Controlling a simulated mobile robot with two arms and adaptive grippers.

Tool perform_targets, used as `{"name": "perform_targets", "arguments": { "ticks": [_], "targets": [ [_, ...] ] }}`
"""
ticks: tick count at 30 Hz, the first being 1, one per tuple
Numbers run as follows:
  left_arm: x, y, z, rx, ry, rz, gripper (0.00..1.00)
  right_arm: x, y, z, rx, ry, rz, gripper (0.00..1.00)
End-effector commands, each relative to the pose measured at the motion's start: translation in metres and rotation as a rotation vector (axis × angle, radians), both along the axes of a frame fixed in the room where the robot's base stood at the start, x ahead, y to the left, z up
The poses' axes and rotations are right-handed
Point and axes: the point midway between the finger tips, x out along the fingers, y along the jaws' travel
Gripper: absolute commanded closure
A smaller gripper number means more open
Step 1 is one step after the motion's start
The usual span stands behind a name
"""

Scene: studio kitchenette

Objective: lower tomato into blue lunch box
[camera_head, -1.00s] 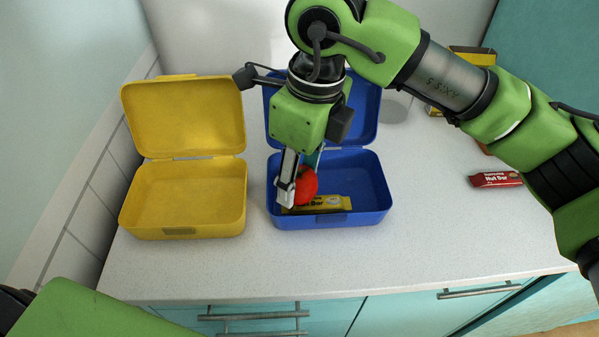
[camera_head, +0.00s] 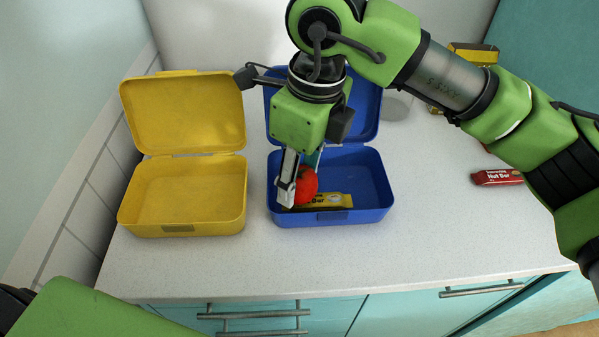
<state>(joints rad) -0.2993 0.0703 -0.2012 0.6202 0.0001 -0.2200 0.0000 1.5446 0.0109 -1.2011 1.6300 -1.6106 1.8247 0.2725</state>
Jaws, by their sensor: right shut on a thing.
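The blue lunch box (camera_head: 368,186) stands open on the counter with its lid raised behind. My right gripper (camera_head: 294,188) points down into its left part and is shut on the red tomato (camera_head: 306,184). The tomato is partly hidden by the finger in front; I cannot tell whether it touches the box floor. A yellow bar (camera_head: 332,201) lies in the box near the front wall, beside the tomato. My left gripper is not in view; only green left arm parts show at the lower left.
An open, empty yellow lunch box (camera_head: 190,190) stands to the left. A red nut bar (camera_head: 497,177) lies on the counter at the right, partly behind my right arm. A yellow box (camera_head: 474,55) is at the back right. The counter front (camera_head: 250,270) is clear.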

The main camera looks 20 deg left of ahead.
Motion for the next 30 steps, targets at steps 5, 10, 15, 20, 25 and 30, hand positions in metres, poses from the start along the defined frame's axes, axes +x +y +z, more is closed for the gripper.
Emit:
{"name": "perform_targets", "arguments": {
  "ticks": [5,10,15,20,25,30],
  "targets": [
    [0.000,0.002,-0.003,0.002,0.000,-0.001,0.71,0.000,0.000,-0.003,0.000,0.000,0.000,0.79],
    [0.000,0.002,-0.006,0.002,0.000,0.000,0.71,0.000,0.000,-0.006,0.000,0.000,0.000,0.79],
    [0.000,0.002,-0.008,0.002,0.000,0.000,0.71,0.000,0.000,-0.009,0.000,0.000,0.000,0.79],
    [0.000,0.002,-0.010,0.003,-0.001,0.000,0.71,0.000,0.000,-0.011,0.000,0.000,0.000,0.79],
    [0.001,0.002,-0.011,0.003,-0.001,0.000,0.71,0.000,0.000,-0.012,0.000,0.000,0.000,0.79],
    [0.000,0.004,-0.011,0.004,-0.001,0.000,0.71,0.000,0.000,-0.012,0.000,0.000,0.000,0.51]
  ]
}}
